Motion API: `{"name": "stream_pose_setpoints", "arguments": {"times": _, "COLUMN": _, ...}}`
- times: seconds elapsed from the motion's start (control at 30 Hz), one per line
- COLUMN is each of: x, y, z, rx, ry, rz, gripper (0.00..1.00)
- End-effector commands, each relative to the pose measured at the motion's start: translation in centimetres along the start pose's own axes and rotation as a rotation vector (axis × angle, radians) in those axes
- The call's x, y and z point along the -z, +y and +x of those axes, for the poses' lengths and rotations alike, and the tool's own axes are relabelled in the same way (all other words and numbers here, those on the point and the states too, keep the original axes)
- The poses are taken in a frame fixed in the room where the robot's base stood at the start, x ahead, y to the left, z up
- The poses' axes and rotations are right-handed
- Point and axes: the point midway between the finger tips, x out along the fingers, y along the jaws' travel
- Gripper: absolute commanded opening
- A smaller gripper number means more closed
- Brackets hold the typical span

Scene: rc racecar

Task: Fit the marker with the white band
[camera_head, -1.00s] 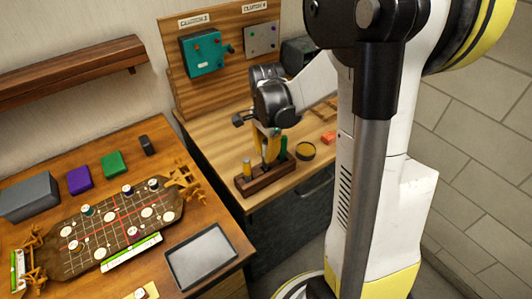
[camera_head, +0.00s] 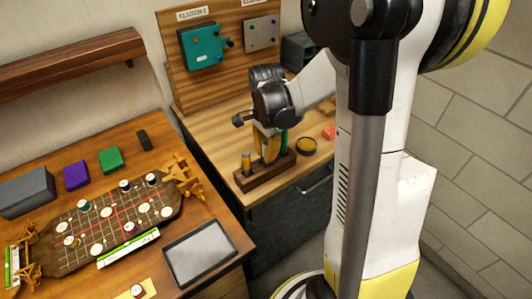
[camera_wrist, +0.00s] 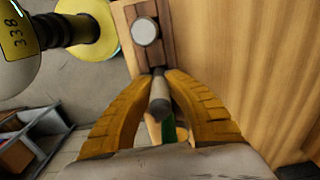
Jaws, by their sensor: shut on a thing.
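My gripper (camera_wrist: 160,90) has its yellow fingers shut on a slim grey cylinder (camera_wrist: 159,105), which looks like a marker. The fingers also show in the head view (camera_head: 266,150), just above the wooden rack (camera_head: 263,177). The cylinder's far end is dark and at the rack; I cannot tell whether it is still seated. No white band can be made out on it. A yellowish upright piece (camera_head: 246,162) stands in the rack's left end, and a pale round top (camera_wrist: 145,32) shows there in the wrist view. A green upright piece (camera_head: 284,142) is right of the fingers.
On the left table is a dark gridded board (camera_head: 105,222) with several round pieces. A grey tray (camera_head: 200,252) lies near the front edge. Purple (camera_head: 76,175) and green (camera_head: 110,160) blocks stand behind the board.

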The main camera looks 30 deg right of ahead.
Motion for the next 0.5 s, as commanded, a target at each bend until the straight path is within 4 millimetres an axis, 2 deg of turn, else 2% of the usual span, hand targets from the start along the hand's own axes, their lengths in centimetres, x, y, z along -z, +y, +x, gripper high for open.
{"name": "stream_pose_setpoints", "arguments": {"times": 0.4, "x": 0.01, "y": 0.0, "z": 1.13, "rx": 0.0, "ry": 0.0, "rz": 0.0, "gripper": 0.0}}
{"name": "stream_pose_setpoints", "arguments": {"times": 0.43, "x": 0.0, "y": 0.01, "z": 1.03, "rx": 0.0, "ry": 0.0, "rz": 0.0, "gripper": 0.24}}
{"name": "stream_pose_setpoints", "arguments": {"times": 0.5, "x": 0.0, "y": 0.0, "z": 0.99, "rx": 0.0, "ry": 0.0, "rz": 0.0, "gripper": 0.39}}
